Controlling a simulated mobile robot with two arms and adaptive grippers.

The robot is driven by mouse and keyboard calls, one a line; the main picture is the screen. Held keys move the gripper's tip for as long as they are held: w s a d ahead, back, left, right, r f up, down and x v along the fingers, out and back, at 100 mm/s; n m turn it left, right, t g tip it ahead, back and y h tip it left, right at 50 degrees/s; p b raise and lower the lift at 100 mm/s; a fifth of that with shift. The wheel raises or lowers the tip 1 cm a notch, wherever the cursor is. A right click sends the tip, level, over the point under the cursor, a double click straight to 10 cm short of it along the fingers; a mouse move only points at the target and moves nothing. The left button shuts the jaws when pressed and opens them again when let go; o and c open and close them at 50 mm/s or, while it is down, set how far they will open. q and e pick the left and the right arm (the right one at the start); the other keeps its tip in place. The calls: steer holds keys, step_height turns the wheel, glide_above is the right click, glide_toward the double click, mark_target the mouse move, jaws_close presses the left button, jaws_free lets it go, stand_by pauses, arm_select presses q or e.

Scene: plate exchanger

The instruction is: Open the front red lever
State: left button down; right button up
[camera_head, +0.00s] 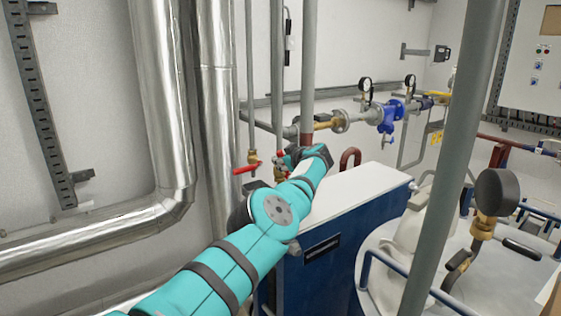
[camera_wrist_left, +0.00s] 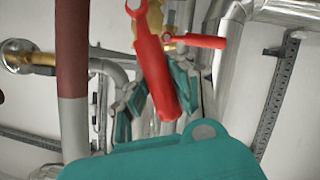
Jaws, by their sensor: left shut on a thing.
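One red lever (camera_wrist_left: 157,80) hangs between the fingers of my left gripper (camera_wrist_left: 160,98) in the left wrist view, and the gripper is shut on it. The lever is long and slightly tilted, and its upper end is at a brass valve. In the head view my left gripper (camera_head: 288,160) is at the right-hand brass valve (camera_head: 280,173), and it hides most of the lever there. A second red lever (camera_head: 246,168) sticks out to the left from the neighbouring brass valve (camera_head: 253,157). It also shows behind the held lever in the left wrist view (camera_wrist_left: 203,41). My right gripper is out of view.
A blue cabinet with a pale top (camera_head: 350,190) stands right of my gripper. Thin grey vertical pipes (camera_head: 278,75) rise above the valves. Large silver pipes (camera_head: 160,100) stand at the left. A grey post (camera_head: 450,130) and a gauge (camera_head: 496,192) are at the right.

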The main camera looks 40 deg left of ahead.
arm_select(q)
steer(key=shift+w+r, duration=0.1)
steer(key=shift+r, duration=0.25)
steer(key=c, duration=1.4)
jaws_free()
steer(key=shift+w+d, duration=0.1)
steer(key=shift+d+f, duration=0.15)
steer(key=v, duration=0.7)
steer(key=shift+d, duration=0.15)
